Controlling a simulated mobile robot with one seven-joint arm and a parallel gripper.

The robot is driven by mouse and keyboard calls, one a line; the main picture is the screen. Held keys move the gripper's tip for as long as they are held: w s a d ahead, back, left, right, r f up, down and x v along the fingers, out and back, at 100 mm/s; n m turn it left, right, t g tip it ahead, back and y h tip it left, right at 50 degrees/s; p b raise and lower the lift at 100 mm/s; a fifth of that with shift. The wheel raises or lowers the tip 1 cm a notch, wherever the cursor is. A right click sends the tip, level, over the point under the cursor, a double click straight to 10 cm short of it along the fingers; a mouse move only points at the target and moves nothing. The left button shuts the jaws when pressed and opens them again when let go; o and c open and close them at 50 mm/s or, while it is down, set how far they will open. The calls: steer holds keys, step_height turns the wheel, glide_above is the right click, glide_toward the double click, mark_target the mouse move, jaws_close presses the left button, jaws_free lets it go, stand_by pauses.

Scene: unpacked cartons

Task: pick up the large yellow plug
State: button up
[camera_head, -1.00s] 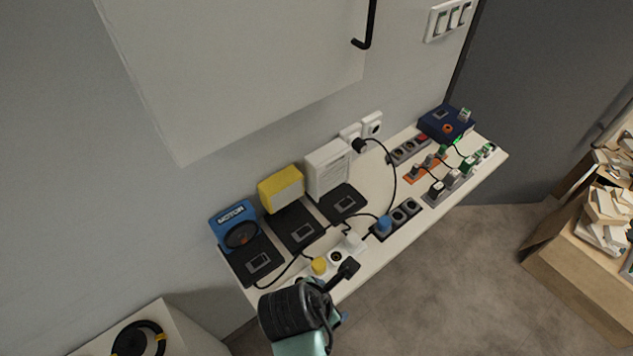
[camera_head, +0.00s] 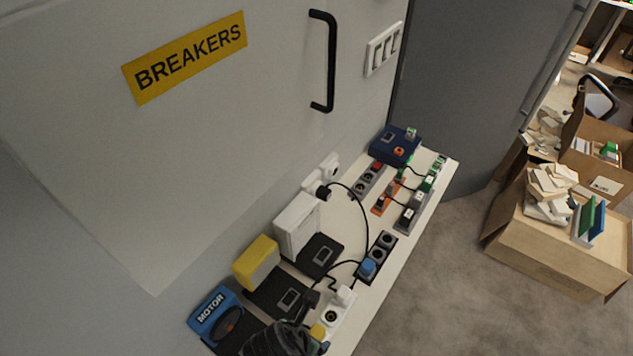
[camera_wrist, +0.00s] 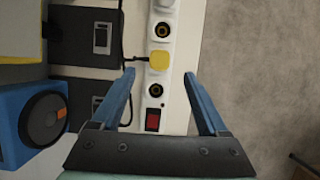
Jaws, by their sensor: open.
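The yellow plug (camera_wrist: 159,61) sits in a white power strip (camera_wrist: 155,107), with a dark cord leaving it to the left, in the wrist view. In the head view the yellow plug (camera_head: 318,331) shows at the bottom edge, close beside my dark wrist. My gripper (camera_wrist: 158,74) is open in the wrist view, its two blue fingers on either side of the strip, with nothing between them. The plug lies just beyond the fingertips in the picture; I cannot tell the height gap.
The strip's red switch (camera_wrist: 153,120) lies between my fingers. A blue motor box (camera_head: 215,315), a yellow box (camera_head: 257,263) and a white box (camera_head: 297,227) stand along the wall. Other strips and a blue plug (camera_head: 367,268) lie further along the narrow shelf. Open floor is to the right.

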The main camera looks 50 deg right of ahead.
mark_target(316, 333)
steer(key=shift+x, duration=3.3)
steer(key=shift+a, duration=0.1)
jaws_close()
